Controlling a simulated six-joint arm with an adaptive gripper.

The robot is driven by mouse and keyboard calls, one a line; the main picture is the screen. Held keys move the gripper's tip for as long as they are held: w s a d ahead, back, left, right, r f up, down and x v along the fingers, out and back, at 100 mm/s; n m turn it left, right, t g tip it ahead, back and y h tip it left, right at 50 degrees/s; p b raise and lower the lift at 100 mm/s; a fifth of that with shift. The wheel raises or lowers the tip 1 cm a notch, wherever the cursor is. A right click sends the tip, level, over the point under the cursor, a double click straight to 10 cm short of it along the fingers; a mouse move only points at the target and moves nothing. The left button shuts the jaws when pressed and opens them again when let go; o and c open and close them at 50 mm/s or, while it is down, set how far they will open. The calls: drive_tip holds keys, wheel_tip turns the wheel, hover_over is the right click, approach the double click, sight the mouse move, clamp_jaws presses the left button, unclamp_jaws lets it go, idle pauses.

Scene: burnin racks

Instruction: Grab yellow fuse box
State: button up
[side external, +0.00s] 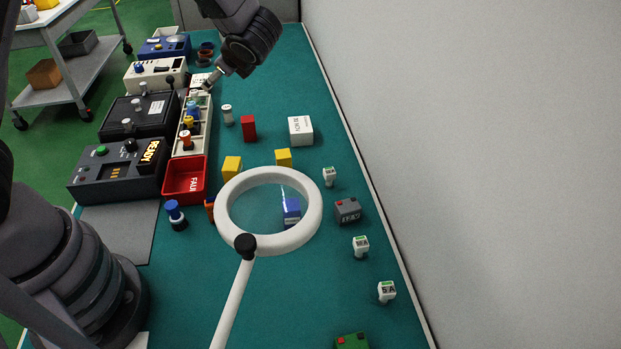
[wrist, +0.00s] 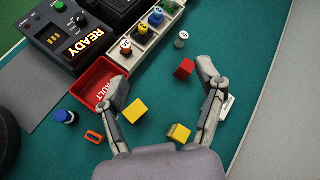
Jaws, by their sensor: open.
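Two yellow boxes stand on the teal bench mat. One yellow box (side external: 232,168) is by the red bin and also shows in the wrist view (wrist: 134,111). The other yellow box (side external: 283,157) is to its right, just beyond the magnifier ring, and also shows in the wrist view (wrist: 179,133). I cannot tell which is the fuse box. My gripper (wrist: 162,76) is open and empty, with its fingers spread on either side of both boxes in the wrist view. In the side view the arm end is above the far part of the bench, apart from both boxes.
A red FAULT bin (side external: 186,180) lies left of the boxes. A red block (side external: 249,128) and a white box (side external: 300,130) stand beyond them. A white magnifier ring (side external: 233,234) is nearer the camera. Several consoles line the left edge; a grey wall (side external: 480,150) bounds the right.

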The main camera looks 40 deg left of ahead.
drive_tip(key=w+d+f+m+t, duration=0.3)
drive_tip(key=w+d+f+m, duration=0.15)
drive_tip(key=f, duration=0.45)
drive_tip(key=m+t, duration=0.3)
drive_tip(key=m, duration=0.3)
hover_over(285, 161)
wheel_tip(285, 161, down, 8)
drive_tip(key=shift+g, duration=0.3)
drive_tip(key=f, duration=0.6)
drive_tip(key=shift+s+d+f, duration=0.3)
drive_tip(key=shift+s, duration=0.1)
drive_tip(key=shift+x, duration=1.15)
drive_tip(key=shift+w+a, duration=0.25)
drive_tip(key=shift+c, duration=0.2)
drive_tip(key=c, duration=1.2)
